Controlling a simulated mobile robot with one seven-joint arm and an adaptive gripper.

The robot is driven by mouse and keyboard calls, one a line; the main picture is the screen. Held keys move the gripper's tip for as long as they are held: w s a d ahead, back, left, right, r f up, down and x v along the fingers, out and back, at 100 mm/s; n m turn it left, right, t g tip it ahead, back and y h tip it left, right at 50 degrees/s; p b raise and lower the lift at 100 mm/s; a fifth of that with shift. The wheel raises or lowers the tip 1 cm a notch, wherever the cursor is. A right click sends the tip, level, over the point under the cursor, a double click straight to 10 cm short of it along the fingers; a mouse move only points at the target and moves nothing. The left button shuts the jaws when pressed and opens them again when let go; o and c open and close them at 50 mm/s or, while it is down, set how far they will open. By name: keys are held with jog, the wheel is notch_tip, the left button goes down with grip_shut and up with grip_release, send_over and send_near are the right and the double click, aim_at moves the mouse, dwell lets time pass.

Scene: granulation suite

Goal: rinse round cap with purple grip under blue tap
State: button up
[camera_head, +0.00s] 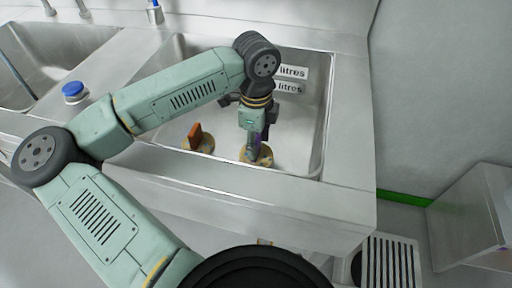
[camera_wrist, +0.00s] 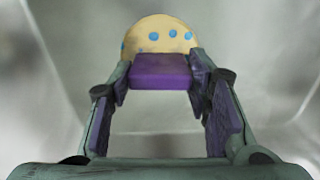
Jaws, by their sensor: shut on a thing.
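The round cap (camera_head: 265,157) is a cream disc with a purple grip, in the near right part of the right-hand sink basin. In the wrist view the cap (camera_wrist: 158,38) shows blue dots on its face, and its purple grip (camera_wrist: 161,72) sits between my fingers. My gripper (camera_wrist: 161,80) is shut on that grip; in the head view my gripper (camera_head: 252,146) points down into the basin. I cannot tell whether the cap touches the basin floor. The blue tap (camera_head: 155,12) stands at the back edge, its blue part at the top of the picture.
A similar cap with an orange grip (camera_head: 195,135) stands in the same basin, left of my gripper. Labels reading "litres" (camera_head: 291,72) show at the basin's back right. A blue-topped item (camera_head: 74,91) sits on the divider beside the left basin (camera_head: 50,50). A wall closes the right side.

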notch_tip(320, 180, up, 9)
jog(key=shift+r+b, duration=0.1)
jog(key=shift+b, duration=0.65)
jog(key=shift+r, duration=0.55)
